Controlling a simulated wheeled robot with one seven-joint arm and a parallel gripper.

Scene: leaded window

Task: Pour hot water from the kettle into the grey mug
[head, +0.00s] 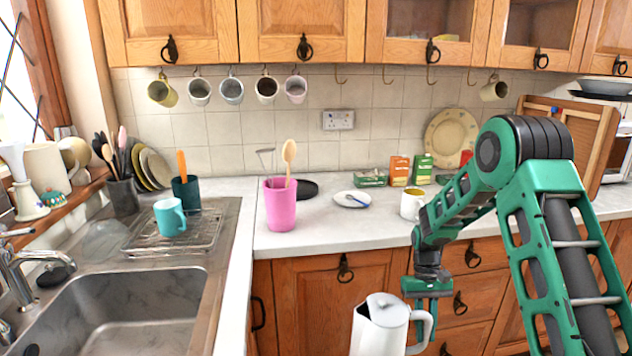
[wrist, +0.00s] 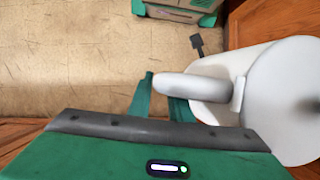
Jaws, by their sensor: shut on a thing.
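The white kettle (head: 378,328) is low in front of the cabinet doors, below counter height, and looks upright; its lower part is cut off by the frame. My gripper (head: 427,296) is shut on the kettle's handle, at the right of its body. In the wrist view the green fingers of my gripper (wrist: 160,98) lie at the handle, with the kettle body (wrist: 285,95) to the right. Several mugs hang from wall hooks; a greyish one (head: 231,90) is among them, but I cannot tell surely which is the grey mug. A pale mug (head: 411,204) stands on the counter.
A teal mug (head: 170,217) is on the drying rack by the sink (head: 130,312). The counter front is clear.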

